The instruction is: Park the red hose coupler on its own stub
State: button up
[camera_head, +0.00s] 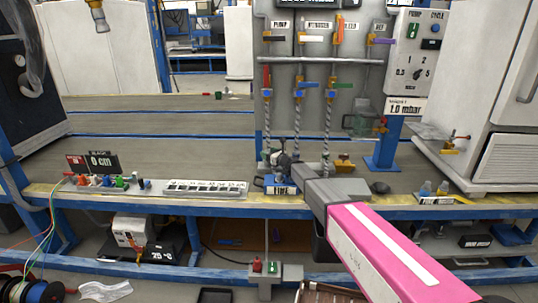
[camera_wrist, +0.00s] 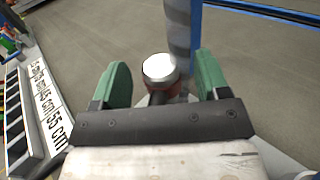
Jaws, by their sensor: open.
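My gripper (camera_wrist: 164,78) is open, its two green fingers standing apart in the wrist view. Between them is a round piece with a bright metal top and a dark red band, which looks like the red hose coupler (camera_wrist: 161,72). A gap shows on each side of it, so the fingers do not appear to grip it. In the head view my gripper (camera_head: 284,160) is low at the foot of the braided hoses (camera_head: 298,120), above the bench. The coupler is not clearly visible there. I cannot tell which fitting is its stub.
A grey panel (camera_head: 350,75) with coloured valve handles stands behind the hoses. A white cabinet (camera_head: 490,100) stands at right. A grey hose (camera_wrist: 178,30) rises just beyond the coupler.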

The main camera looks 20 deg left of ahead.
notch_tip(320, 180, up, 4)
jog(key=shift+r, duration=0.1)
jog(key=s+a+r, duration=0.5)
jog(key=s+r, duration=0.1)
jog(key=s, duration=0.4)
jog(key=shift+s+a+r, duration=0.15)
jog(key=shift+a+r, duration=0.05)
jog(key=shift+r, duration=0.1)
jog(key=s+d+f+n+g+h, duration=0.2)
jog(key=s+d+f+n, duration=0.25)
jog(key=d, duration=0.55)
jog(key=s+d+f+n+g+h, duration=0.2)
jog(key=s+d+f+n, duration=0.3)
jog(key=d, duration=0.5)
jog(key=s+d+f+n+g+h, duration=0.25)
jog(key=d+n, duration=0.45)
jog(key=d, duration=0.4)
jog(key=s+d+f+n+g+h, duration=0.1)
jog(key=s+d+f+n+h, duration=0.1)
jog(key=s+d, duration=0.4)
jog(key=s+d+f+n+g+h, duration=0.1)
jog(key=s+d, duration=0.5)
jog(key=d, duration=0.6)
jog(key=s+d+f+n+g+h, duration=0.1)
jog(key=s+d+f+n+h, duration=0.2)
jog(key=d, duration=0.7)
jog(key=s+n+h, duration=0.2)
jog(key=s, duration=0.1)
jog(key=shift+s+h, duration=0.3)
jog(key=shift+h, duration=0.05)
